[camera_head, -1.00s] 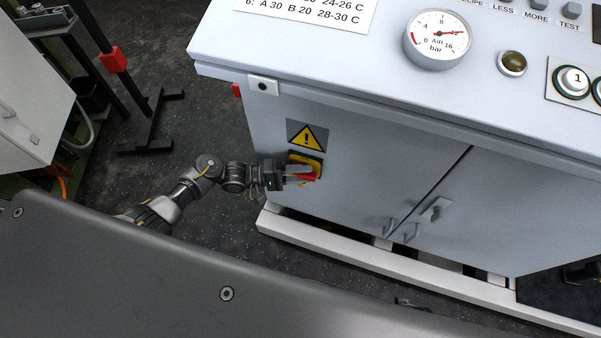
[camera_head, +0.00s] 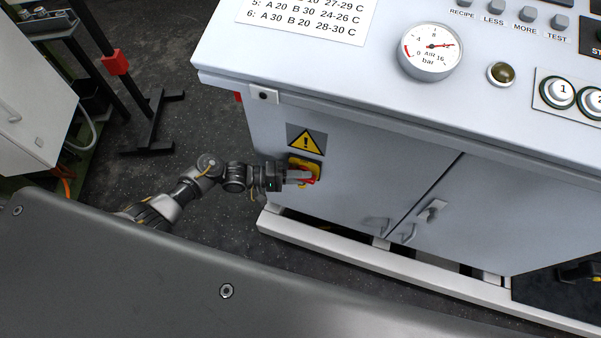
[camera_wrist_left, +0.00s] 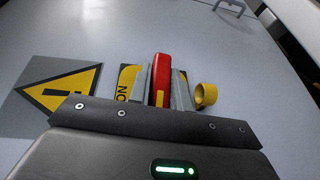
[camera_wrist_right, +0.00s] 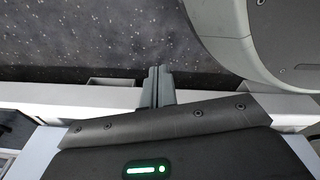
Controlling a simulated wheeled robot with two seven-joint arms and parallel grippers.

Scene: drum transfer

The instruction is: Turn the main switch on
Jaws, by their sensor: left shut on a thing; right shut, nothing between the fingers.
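The main switch (camera_head: 305,168) is a red handle on a yellow plate, on the grey cabinet's front below a yellow warning sign (camera_head: 306,141). In the left wrist view the red handle (camera_wrist_left: 160,78) stands between the two fingers of my left gripper (camera_wrist_left: 159,92), which is shut on it. The word ON shows on the yellow plate beside the left finger, and a yellow ring sits right of the other finger. In the head view my left gripper (camera_head: 296,177) covers part of the switch. My right gripper (camera_wrist_right: 157,88) is shut and empty, seen in the right wrist view.
The cabinet top carries a pressure gauge (camera_head: 430,52), a dark round lamp (camera_head: 501,74) and push buttons. Cabinet door handles (camera_head: 431,211) are right of the switch. A black stand (camera_head: 153,125) is at the left. Open dark floor lies between it and the cabinet.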

